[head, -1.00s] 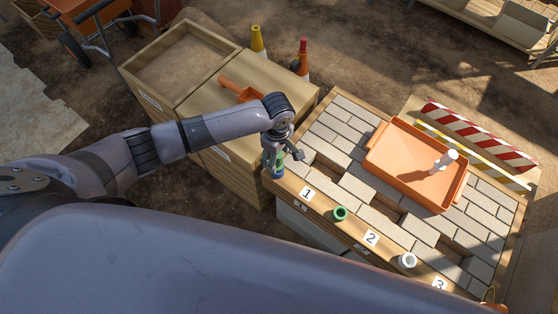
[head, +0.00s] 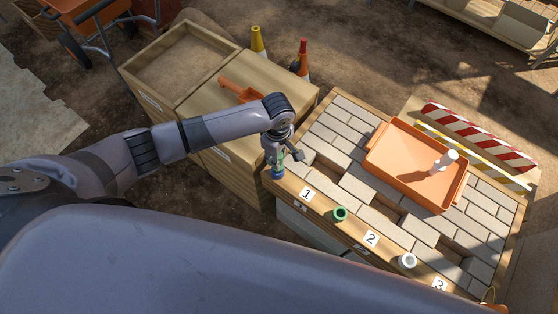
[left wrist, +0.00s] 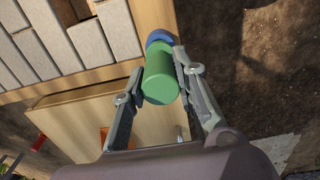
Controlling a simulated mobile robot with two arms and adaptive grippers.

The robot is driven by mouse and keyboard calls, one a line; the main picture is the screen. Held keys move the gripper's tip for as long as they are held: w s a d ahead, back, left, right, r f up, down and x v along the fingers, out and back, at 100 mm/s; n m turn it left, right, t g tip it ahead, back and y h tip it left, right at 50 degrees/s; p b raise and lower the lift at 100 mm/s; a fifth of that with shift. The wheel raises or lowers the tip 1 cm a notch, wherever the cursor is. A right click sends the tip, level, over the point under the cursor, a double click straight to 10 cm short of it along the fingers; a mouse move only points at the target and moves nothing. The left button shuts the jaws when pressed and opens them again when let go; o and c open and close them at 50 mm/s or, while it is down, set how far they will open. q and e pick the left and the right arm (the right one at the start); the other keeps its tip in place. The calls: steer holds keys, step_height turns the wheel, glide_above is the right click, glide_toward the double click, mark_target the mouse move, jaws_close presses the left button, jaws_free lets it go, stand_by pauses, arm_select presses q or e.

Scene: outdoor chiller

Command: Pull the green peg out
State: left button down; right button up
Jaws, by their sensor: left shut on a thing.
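The green peg (left wrist: 161,74) is a smooth cylinder between the two fingers of my left gripper (left wrist: 156,84), which is shut on it. The blue collar (left wrist: 159,38) shows just past the peg's far end. I cannot tell how much of the peg is inside it. In the head view my left gripper (head: 273,156) is over the near left corner of the brick-topped bench, above the blue collar (head: 278,173). The peg is mostly hidden there by the fingers. My right gripper is not in view.
A green collar (head: 340,213) and a white collar (head: 407,260) stand along the bench's front edge (head: 318,207) by numbered labels. An orange tray (head: 402,174) with white pegs (head: 444,162) is on the bricks. A wooden box (head: 218,110) with an orange scoop (head: 240,90) stands left.

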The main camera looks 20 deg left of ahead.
arm_select(q)
steer(key=shift+r+p, duration=0.65)
steer(key=shift+p, duration=0.4)
stand_by(0.5)
step_height(320, 180, up, 5)
steer(key=p, duration=0.6)
steer(key=shift+r, duration=0.2)
steer(key=shift+f, duration=0.1)
steer(key=c, duration=1.8)
jaws_free()
jaws_close()
